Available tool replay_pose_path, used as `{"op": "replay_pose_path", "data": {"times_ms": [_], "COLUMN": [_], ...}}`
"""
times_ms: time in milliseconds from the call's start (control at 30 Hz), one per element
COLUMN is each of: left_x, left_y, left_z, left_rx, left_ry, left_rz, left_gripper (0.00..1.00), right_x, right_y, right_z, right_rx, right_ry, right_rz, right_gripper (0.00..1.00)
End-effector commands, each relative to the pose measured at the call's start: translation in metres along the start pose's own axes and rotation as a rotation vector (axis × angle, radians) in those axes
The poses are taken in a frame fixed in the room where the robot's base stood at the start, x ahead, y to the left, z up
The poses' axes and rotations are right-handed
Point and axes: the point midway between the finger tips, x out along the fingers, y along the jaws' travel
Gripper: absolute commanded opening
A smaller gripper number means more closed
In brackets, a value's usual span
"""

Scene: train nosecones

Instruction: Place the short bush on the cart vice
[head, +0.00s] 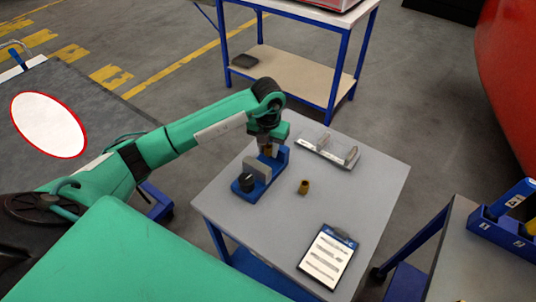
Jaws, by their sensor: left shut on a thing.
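The cart vice (262,187) is blue with a grey jaw block and a black knob, and sits on the grey cart top. My left gripper (268,147) points down over the vice's far end. It is shut on a small brown bush (268,151), which is partly hidden by the fingers and the vice. I cannot tell whether the bush touches the vice. A second brown bush (304,187) stands on the cart top to the right of the vice. I cannot tell from the view which bush is the short one. My right gripper is out of view.
A grey rack with upright posts (328,151) lies at the cart's (375,185) back edge. A clipboard (328,257) lies near its front right. A second bench with a blue bin (505,222) is at right. The cart top right of the loose bush is clear.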

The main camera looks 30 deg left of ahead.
Motion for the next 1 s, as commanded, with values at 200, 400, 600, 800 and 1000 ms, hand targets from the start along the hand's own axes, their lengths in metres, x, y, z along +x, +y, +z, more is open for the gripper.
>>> {"op": "replay_pose_path", "data": {"times_ms": [200,400,600,800,1000], "left_x": [0.015,0.044,0.051,0.055,0.053], "left_y": [0.0,0.0,0.0,0.0,0.0], "left_z": [0.0,-0.001,0.0,0.0,0.0], "left_rx": [0.0,-0.001,0.001,0.0,0.0], "left_ry": [0.001,0.004,-0.001,0.0,0.0], "left_rz": [0.0,0.0,0.0,0.001,0.0], "left_gripper": [0.07,0.07,0.07,0.07,0.52], "right_x": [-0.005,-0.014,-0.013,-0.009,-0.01], "right_y": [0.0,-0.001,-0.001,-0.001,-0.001], "right_z": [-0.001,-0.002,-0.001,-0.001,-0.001], "right_rx": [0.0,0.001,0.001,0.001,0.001], "right_ry": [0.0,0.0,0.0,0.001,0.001], "right_rz": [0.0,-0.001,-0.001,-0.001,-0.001], "right_gripper": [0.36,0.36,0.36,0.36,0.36]}}
